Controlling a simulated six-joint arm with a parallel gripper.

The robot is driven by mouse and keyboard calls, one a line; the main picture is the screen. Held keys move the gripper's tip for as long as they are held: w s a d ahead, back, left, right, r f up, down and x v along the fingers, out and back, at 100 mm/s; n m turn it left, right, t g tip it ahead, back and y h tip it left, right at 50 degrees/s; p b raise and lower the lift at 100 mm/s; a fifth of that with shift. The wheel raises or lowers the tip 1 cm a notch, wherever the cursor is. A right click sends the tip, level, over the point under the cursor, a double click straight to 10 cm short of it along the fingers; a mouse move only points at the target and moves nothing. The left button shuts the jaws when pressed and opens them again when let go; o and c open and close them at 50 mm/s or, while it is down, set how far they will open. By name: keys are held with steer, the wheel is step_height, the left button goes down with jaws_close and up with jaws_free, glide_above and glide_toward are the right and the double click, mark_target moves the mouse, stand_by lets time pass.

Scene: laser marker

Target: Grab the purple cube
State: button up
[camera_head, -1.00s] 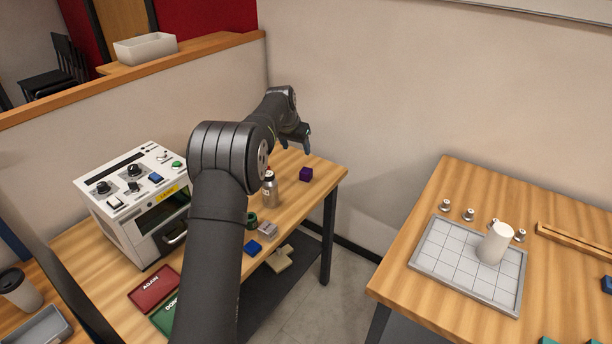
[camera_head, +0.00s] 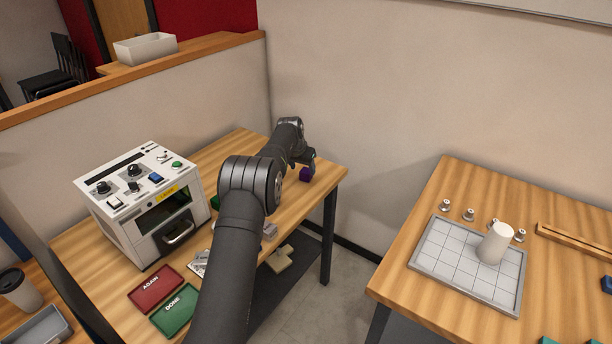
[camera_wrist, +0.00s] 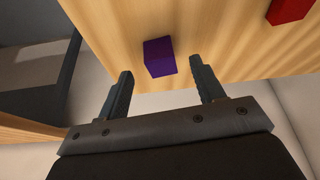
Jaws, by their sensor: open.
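The purple cube (camera_head: 305,174) sits on the wooden table near its right end, close to my gripper (camera_head: 308,168). In the wrist view the purple cube (camera_wrist: 160,57) lies on the wood near the table edge, just beyond the fingertips and roughly centred between them. My gripper (camera_wrist: 164,82) is open, with its two fingers apart and nothing between them. In the head view the arm partly hides the fingers, so the exact height above the table cannot be told.
A red block (camera_wrist: 287,11) lies further off on the wood. The white laser machine (camera_head: 143,203) stands on the table's left part, with red (camera_head: 155,288) and green (camera_head: 175,308) trays in front. A wall is behind the table. A second table (camera_head: 400,275) stands right, across a gap.

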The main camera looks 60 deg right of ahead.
mark_target(304, 173)
steer(key=shift+x, duration=2.4)
steer(key=c, duration=1.2)
steer(key=shift+o, duration=0.2)
steer(key=shift+r, duration=0.1)
